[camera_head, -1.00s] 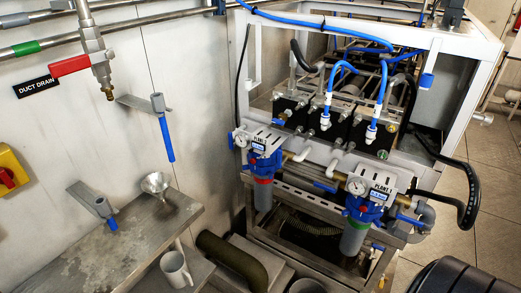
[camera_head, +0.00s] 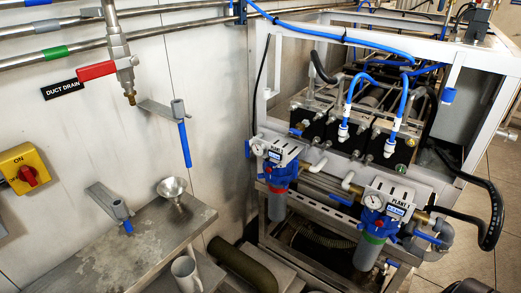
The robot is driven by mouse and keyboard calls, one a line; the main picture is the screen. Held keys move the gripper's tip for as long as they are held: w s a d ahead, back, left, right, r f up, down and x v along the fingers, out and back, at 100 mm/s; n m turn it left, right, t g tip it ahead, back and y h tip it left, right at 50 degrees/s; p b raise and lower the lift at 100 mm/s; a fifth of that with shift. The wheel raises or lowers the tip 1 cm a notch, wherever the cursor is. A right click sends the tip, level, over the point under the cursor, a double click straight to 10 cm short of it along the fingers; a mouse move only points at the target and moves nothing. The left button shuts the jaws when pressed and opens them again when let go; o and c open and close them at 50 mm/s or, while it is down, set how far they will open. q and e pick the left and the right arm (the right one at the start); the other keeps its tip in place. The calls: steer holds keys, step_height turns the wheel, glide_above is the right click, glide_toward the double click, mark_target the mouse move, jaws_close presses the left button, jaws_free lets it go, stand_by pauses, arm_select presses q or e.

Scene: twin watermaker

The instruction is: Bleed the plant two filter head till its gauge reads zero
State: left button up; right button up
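Two blue filter heads stand on the front of a grey metal frame. The left filter head (camera_head: 280,173) has a red ring, a clear-grey bowl below and a round gauge (camera_head: 257,149) on its left. The right filter head (camera_head: 378,222) has a green ring and its own round gauge (camera_head: 373,202). Each has a white label plate on top; the right plate looks like plant 1, and the left number is too small to read surely. Both gauge needles are too small to read. Neither of my grippers is in view.
A duct drain valve with a red handle (camera_head: 97,70) and a yellow switch box (camera_head: 22,168) are on the wall. A black hose (camera_head: 496,215) loops at right.

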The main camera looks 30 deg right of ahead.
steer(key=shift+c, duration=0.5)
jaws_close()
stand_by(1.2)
